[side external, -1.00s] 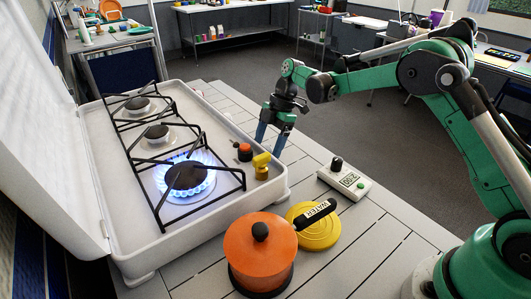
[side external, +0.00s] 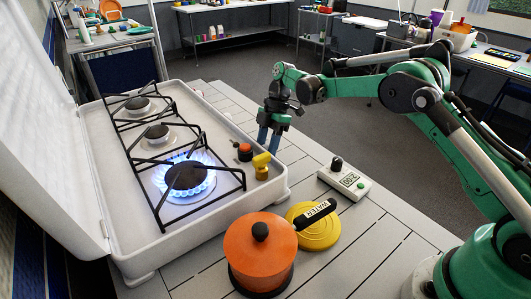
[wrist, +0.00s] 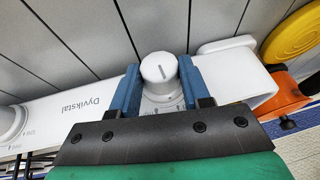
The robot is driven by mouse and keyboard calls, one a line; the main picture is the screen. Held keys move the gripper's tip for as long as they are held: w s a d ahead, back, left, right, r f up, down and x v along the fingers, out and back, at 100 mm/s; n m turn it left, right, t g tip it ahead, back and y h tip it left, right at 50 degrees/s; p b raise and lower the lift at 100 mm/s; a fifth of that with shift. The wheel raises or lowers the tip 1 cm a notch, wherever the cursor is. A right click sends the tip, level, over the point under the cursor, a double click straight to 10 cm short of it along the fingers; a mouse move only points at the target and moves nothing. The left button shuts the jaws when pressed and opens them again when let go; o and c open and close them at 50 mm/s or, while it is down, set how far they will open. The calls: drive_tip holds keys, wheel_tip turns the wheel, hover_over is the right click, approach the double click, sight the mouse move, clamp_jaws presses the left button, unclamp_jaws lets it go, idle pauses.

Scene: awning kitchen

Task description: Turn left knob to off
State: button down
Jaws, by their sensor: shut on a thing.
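The white gas stove (side external: 215,103) stands open at left, with blue flames around the burner (side external: 185,177) nearest the camera. In the wrist view, a white round knob (wrist: 159,68) sits on the stove's front panel (wrist: 95,102), at the end toward the orange pot. Another white knob (wrist: 12,122) shows at the left edge. In the side view, my gripper (side external: 270,140) points down at the stove's front; the knobs are hidden there.
An orange pot (side external: 260,250), a yellow lid (side external: 322,231) with a black handle marked WATER and a small timer box (side external: 345,180) stand in front of the stove. The slatted tabletop (side external: 375,225) is clear between them and my base.

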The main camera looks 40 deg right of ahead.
drive_tip(key=shift+w+g, duration=0.15)
drive_tip(key=shift+g, duration=0.45)
drive_tip(key=shift+c, duration=2.1)
unclamp_jaws()
